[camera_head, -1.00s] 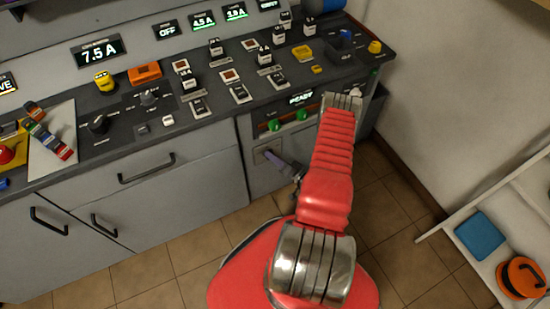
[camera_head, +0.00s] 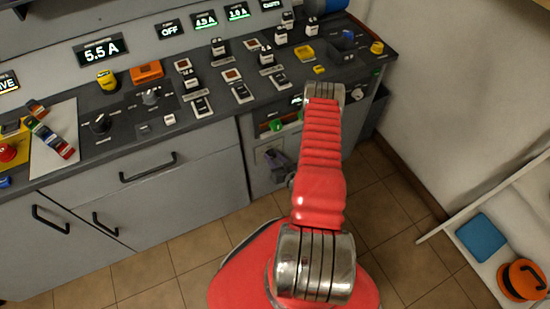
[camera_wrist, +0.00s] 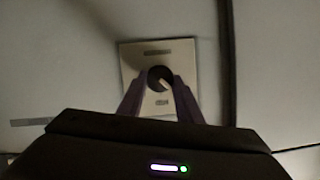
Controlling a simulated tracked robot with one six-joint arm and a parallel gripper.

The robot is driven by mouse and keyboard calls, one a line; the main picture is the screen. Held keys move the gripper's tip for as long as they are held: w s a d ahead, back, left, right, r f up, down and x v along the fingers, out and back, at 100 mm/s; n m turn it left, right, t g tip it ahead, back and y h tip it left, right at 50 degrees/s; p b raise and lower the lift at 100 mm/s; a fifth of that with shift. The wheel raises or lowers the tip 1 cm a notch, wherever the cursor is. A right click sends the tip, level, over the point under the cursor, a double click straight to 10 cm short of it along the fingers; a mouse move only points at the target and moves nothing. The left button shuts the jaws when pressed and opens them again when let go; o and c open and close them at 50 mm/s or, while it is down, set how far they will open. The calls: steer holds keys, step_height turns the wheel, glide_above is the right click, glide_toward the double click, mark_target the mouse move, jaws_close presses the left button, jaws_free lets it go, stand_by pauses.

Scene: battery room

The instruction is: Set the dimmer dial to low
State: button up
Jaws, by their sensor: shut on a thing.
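The dimmer dial (camera_wrist: 158,76) is a round black knob with a pale pointer mark on a light square plate (camera_wrist: 134,60). The mark points to the lower right in the wrist view. Small labels sit above and below the dial, too blurred to read. My gripper (camera_wrist: 160,88) has its two purple fingers on either side of the dial and is shut on it. In the head view my gripper (camera_head: 276,160) is at the cabinet front below the counter, and the plate (camera_head: 264,152) is partly hidden behind it.
The counter above carries many switches, knobs and an orange box (camera_head: 146,70). A drawer handle (camera_head: 148,167) sticks out to the left. A white shelf with a blue box (camera_head: 481,237) stands at the right. Tiled floor is free in front.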

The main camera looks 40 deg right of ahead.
steer(key=shift+a+f+n+h, duration=0.15)
steer(key=shift+n+h, duration=0.65)
steer(key=shift+n, duration=0.3)
steer(key=shift+s, duration=0.1)
steer(key=o, duration=1)
steer(key=shift+o, duration=0.2)
steer(key=v, duration=1.3)
steer(key=shift+s+r, duration=0.15)
steer(key=shift+r, duration=0.25)
steer(key=shift+a, duration=0.15)
